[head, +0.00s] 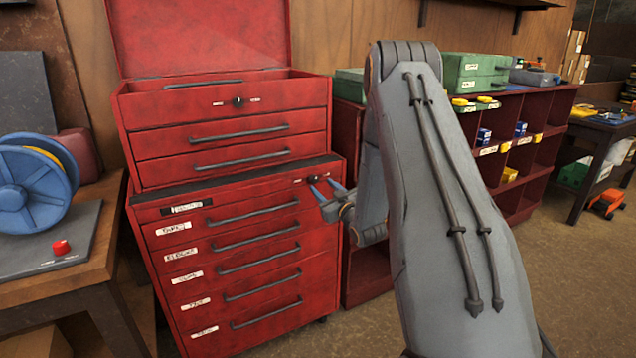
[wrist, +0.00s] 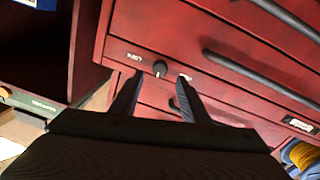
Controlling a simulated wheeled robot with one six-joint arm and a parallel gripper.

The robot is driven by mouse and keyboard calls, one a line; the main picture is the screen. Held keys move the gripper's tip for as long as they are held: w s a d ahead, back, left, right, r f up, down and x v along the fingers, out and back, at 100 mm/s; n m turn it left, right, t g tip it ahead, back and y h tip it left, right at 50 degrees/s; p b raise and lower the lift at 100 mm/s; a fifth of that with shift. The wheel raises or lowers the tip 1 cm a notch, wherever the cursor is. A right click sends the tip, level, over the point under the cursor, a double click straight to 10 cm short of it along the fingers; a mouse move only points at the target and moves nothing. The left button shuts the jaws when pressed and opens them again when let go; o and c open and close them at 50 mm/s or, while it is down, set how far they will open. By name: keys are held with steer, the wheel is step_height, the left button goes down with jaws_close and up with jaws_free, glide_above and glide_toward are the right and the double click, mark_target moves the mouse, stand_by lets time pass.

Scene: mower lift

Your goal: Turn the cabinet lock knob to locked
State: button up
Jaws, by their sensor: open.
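The red tool cabinet (head: 300,255) stands left of centre in the head view, its drawers shut. Its small dark lock knob (head: 312,180) is at the upper right of the front, just beyond my fingertips. In the wrist view the knob (wrist: 160,68) sits between two pale labels, whose words I cannot read, and I cannot tell which way it points. My gripper (head: 326,189) is open and empty, close in front of the knob. In the wrist view my gripper (wrist: 160,79) has one finger on each side of the knob, with visible gaps.
A red top chest (head: 225,115) with an open lid and its own knob (head: 238,101) stands on the cabinet. Cabinet handles (head: 255,212) stick out below the knob. A red shelf unit (head: 535,155) stands right; a bench with a blue reel (head: 30,190) is left.

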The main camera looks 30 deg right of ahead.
mark_target(316, 180)
steer(key=w, duration=0.5)
steer(key=shift+p, duration=0.3)
steer(key=shift+s, duration=0.1)
steer(key=c, duration=1.1)
steer(key=shift+o, duration=0.2)
